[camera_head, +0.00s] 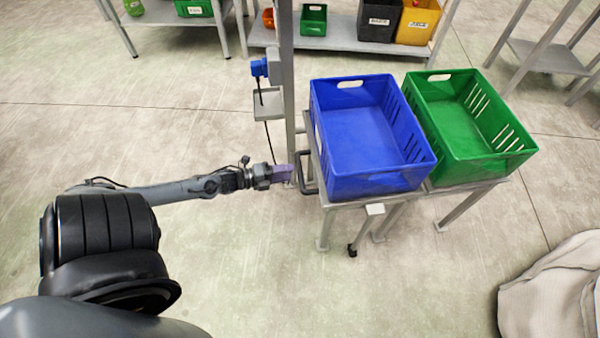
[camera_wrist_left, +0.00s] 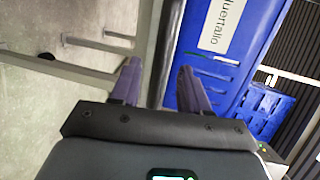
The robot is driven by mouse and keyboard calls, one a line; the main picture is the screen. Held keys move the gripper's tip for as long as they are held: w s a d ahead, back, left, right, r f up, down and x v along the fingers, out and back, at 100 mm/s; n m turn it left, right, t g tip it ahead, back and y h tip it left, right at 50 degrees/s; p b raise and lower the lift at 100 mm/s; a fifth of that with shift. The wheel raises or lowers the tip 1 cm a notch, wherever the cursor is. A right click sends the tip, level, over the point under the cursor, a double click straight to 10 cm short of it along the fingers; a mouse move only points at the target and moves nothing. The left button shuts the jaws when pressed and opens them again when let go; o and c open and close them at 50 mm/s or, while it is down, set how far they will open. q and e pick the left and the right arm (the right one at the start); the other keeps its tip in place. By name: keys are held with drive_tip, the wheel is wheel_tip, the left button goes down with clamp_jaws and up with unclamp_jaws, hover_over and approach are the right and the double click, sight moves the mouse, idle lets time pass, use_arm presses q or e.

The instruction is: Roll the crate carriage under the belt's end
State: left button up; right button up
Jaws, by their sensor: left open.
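The crate carriage (camera_head: 342,206) is a grey frame on legs, with a caster at the foot of the front leg. It bears an open blue crate (camera_head: 372,187) on the left and a green crate (camera_head: 482,160) on the right. A dark handle (camera_head: 302,181) sticks out of its left side. My left gripper (camera_head: 284,173), with purple fingers, is open at this handle. In the left wrist view a grey bar passes between the spread fingers (camera_wrist_left: 158,88), beside the labelled blue crate (camera_wrist_left: 214,45). I cannot tell whether they touch. The belt's end and my right gripper do not show.
A grey post (camera_head: 287,80) with a blue-topped box (camera_head: 259,68) stands just behind the handle. Shelves with bins (camera_head: 345,40) line the back. A beige cloth-like thing (camera_head: 550,290) lies at lower right. The floor (camera_head: 300,285) in front of the carriage is clear.

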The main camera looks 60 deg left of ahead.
sight(300, 168)
use_arm(q)
drive_tip(key=shift+b+x, duration=1.1)
drive_tip(key=shift+x, duration=1.75)
drive_tip(key=shift+a, duration=0.15)
clamp_jaws()
